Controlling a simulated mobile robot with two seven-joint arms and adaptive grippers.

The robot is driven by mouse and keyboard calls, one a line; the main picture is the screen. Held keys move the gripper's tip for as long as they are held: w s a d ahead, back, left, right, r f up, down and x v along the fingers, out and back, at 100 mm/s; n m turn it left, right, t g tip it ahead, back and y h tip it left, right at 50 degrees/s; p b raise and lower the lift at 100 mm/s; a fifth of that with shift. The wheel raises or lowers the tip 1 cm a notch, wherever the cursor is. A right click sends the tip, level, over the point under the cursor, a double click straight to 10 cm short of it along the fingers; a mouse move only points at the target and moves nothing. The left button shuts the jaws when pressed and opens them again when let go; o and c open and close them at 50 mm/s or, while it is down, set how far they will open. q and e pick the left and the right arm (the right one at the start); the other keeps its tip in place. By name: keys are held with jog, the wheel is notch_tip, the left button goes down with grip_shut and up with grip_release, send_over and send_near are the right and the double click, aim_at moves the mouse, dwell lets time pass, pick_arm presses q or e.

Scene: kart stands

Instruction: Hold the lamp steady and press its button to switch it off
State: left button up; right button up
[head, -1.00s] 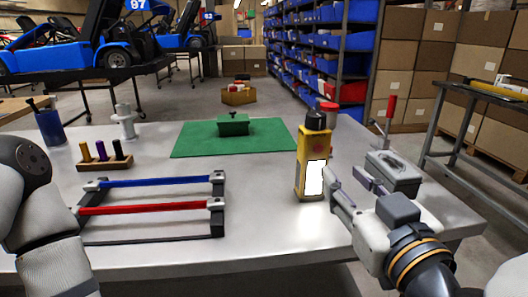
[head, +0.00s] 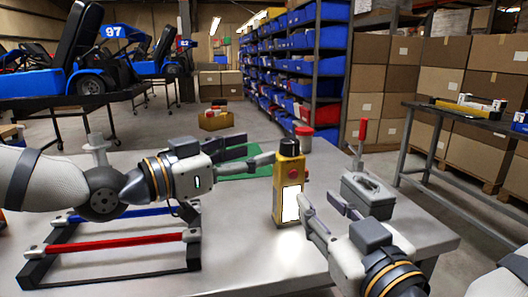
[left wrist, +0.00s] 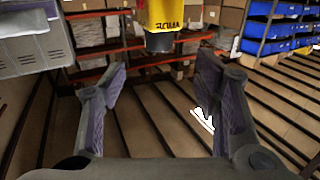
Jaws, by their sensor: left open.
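The lamp (head: 287,209) is a yellow upright box with a black cap, a red button (head: 293,174) and a bright white lit panel, standing on the grey table (head: 240,238). My left gripper (head: 252,151) is open, left of the lamp's upper part, one fingertip close to it. In the left wrist view the lamp's yellow body (left wrist: 165,14) and dark cap show at the top, beyond and between the open fingers (left wrist: 160,72). My right gripper (head: 319,197) is open at the lamp's right side; whether a finger touches it I cannot tell.
A grey toolbox (head: 368,197) stands right of the lamp, a red-handled tool (head: 361,140) behind it. A red-lidded container (head: 303,137) is behind the lamp. A rack with blue and red bars (head: 110,245) lies front left. My left arm covers much of the green mat (head: 240,178).

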aim_at(283, 145)
pick_arm(q)
jog(key=x, duration=1)
jog(key=shift+s+f, duration=0.1)
grip_shut()
pick_arm(e)
grip_shut()
dwell(0.7)
